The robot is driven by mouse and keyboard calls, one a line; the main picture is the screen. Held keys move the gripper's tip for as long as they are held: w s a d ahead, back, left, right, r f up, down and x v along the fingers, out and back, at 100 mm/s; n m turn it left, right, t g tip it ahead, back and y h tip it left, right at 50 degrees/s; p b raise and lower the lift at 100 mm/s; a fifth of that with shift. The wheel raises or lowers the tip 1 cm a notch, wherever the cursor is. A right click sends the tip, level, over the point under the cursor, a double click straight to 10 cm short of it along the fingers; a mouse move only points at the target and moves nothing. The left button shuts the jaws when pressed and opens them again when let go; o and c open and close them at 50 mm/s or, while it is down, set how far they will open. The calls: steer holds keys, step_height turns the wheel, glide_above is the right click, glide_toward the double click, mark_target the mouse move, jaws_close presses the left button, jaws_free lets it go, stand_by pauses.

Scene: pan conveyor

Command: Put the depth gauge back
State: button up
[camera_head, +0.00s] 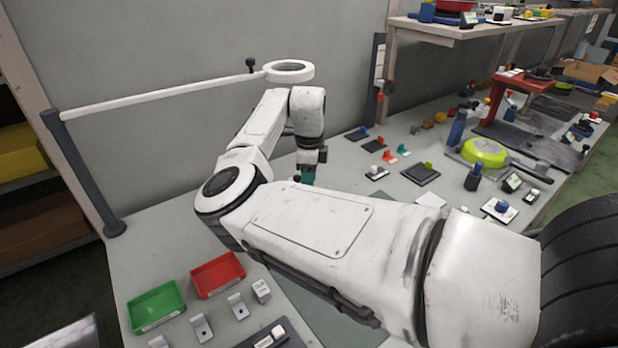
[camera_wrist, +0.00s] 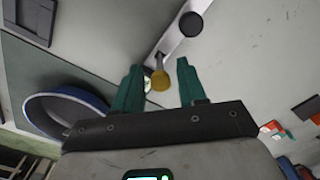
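My gripper (camera_wrist: 158,75) points down over the work table, its two teal fingers apart. In the head view my gripper (camera_head: 307,176) shows only as a small teal patch beyond my arm. In the wrist view a yellow knob (camera_wrist: 160,81) lies in line with the gap between the fingers, with grey showing on both sides of it. The knob is at the end of a pale grey bar (camera_wrist: 172,42) that also carries a black round knob (camera_wrist: 191,24). I cannot tell for sure whether this is the depth gauge.
A blue-rimmed round pan (camera_wrist: 92,100) is left of the fingers in the wrist view. In the head view a red tray (camera_head: 217,275) and a green tray (camera_head: 155,306) stand front left. A ring lamp (camera_head: 289,71) hangs behind my arm. Several small fixtures and a lime pan (camera_head: 484,152) stand right.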

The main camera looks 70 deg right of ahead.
steer(key=shift+o, duration=0.2)
step_height(320, 180, up, 13)
stand_by(0.6)
steer(key=shift+f, duration=0.15)
